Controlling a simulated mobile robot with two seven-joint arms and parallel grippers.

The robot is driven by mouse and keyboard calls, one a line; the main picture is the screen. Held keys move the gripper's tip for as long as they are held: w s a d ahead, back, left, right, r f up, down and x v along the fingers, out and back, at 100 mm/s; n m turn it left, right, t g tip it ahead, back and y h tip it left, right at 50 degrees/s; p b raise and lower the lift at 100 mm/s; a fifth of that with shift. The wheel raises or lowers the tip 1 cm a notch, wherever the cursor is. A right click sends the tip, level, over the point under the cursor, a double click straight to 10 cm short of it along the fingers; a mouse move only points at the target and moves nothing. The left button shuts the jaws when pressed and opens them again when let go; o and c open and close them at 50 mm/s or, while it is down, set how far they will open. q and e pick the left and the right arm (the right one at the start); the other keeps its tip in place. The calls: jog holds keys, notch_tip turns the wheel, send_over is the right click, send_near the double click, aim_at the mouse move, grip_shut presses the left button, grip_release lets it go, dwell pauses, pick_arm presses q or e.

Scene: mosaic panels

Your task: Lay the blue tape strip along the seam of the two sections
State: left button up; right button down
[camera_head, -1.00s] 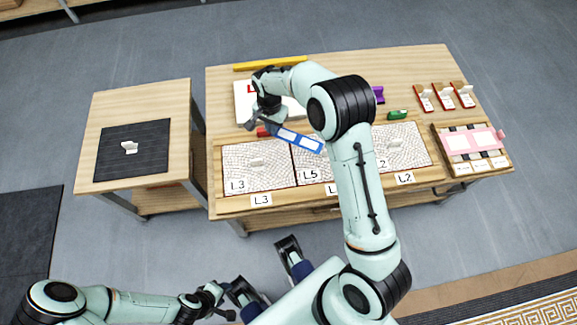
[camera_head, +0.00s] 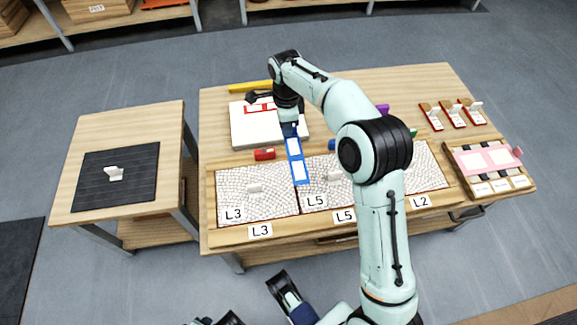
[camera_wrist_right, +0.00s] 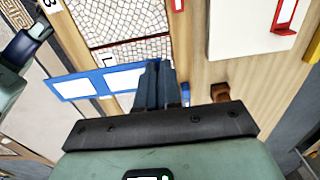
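The blue tape strip (camera_head: 297,165), with white windows, hangs from my right gripper (camera_head: 291,131). In the head view its lower end overlaps the seam (camera_head: 299,197) between the L3 section (camera_head: 245,207) and the L5 section (camera_head: 318,200). The right wrist view shows the strip (camera_wrist_right: 75,87) crosswise, with the right fingers (camera_wrist_right: 156,84) closed on one end. A mosaic section (camera_wrist_right: 120,22) and a dark seam line show beyond it. Whether the strip touches the panels cannot be told.
A red block (camera_head: 265,154) lies just left of the strip. A white board (camera_head: 255,128) lies behind, with a yellow bar (camera_head: 250,87) at the back. A tray with pink sheet (camera_head: 485,158) stands right. A side table (camera_head: 90,135) holds a dark mat (camera_head: 130,190).

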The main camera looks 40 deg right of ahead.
jog(key=b, duration=0.1)
send_over(287, 165)
notch_tip(287, 165, down, 6)
pick_arm(q)
jog(key=s+a+f+g+b, duration=0.1)
jog(key=s+a+f+b, duration=0.1)
jog(key=f, duration=0.4)
jog(key=shift+s+f+b, duration=0.2)
jog(key=shift+s+b, duration=0.15)
jog(key=shift+s, duration=0.2)
pick_arm(e)
jog(key=shift+f, duration=4.75)
jog(key=shift+f, duration=0.1)
jog(key=shift+f, duration=0.4)
jog(key=c, duration=1.3)
grip_release()
pick_arm(q)
jog(key=shift+s+f+n+g, duration=0.25)
jog(key=shift+n+g, duration=0.05)
pick_arm(e)
jog(key=shift+r, duration=0.1)
